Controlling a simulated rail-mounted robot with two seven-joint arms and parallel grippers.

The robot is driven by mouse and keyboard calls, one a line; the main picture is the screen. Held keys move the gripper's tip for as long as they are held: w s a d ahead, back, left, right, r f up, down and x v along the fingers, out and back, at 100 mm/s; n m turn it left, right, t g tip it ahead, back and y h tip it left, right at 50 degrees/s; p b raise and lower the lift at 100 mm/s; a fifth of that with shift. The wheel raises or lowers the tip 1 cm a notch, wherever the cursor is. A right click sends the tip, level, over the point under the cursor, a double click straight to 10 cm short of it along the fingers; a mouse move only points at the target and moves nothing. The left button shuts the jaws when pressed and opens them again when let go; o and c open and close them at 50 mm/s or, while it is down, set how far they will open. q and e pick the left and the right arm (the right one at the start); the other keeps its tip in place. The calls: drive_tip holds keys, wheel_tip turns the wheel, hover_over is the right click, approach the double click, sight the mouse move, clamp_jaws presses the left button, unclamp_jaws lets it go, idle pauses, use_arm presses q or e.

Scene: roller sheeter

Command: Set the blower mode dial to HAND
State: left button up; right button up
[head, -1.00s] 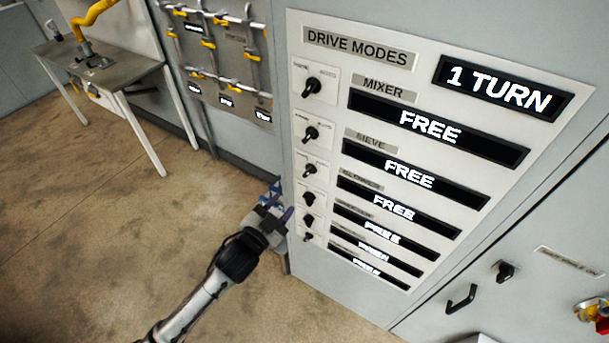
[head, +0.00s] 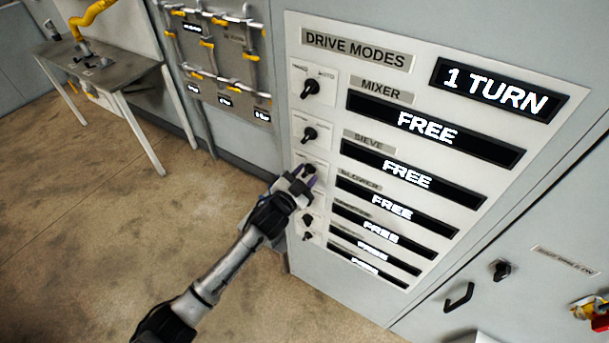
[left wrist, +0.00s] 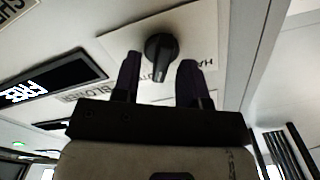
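The blower mode dial (head: 308,170) is the third black knob from the top on the drive modes panel. In the left wrist view the dial (left wrist: 160,55) sits on a white plate with partly hidden lettering. The blower display (head: 392,207) reads FREE. My left gripper (head: 303,181) is open at the panel, with its fingers (left wrist: 159,80) on either side of the dial's bar. Contact with the dial cannot be told. My right gripper is not in view.
The mixer dial (head: 311,88) and sieve dial (head: 309,134) are above, with more dials close below. A display reading 1 TURN (head: 498,88) is at top right. A black handle (head: 459,298) is on the lower right cabinet.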

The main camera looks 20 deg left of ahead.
use_arm(q)
clamp_jaws()
idle(0.3)
